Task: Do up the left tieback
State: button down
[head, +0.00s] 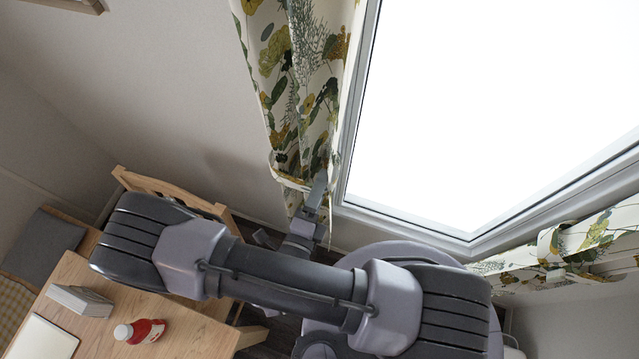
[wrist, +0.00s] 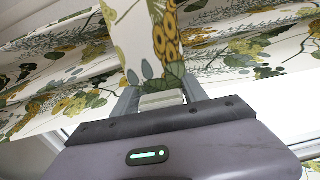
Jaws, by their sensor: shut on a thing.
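The left curtain (head: 290,75), cream with yellow and green leaves, hangs left of the window and narrows low down. A band of the same cloth, the left tieback (head: 284,175), shows across its narrow part. My gripper (head: 318,186) is at the right side of that narrow part, by the window frame. In the wrist view my gripper (wrist: 158,92) is shut on a patterned strip, the tieback (wrist: 145,45), which stands up from between the fingers. Curtain folds (wrist: 60,75) lie behind it. The far end of the strip and any fastening are hidden.
The window (head: 490,100) is right of the curtain. The right curtain (head: 590,240) is gathered by its own band. At lower left, a wooden table (head: 195,335) holds a red-and-white bottle (head: 139,331) and a grey box (head: 80,300). A wooden chair (head: 165,188) stands near the wall.

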jog(key=shift+r+n, duration=0.25)
jog(key=shift+n, duration=0.15)
jog(key=c, duration=0.7)
grip_release()
jog(key=v, duration=1.7)
jog(key=shift+s+a, duration=0.15)
jog(key=shift+s, duration=0.1)
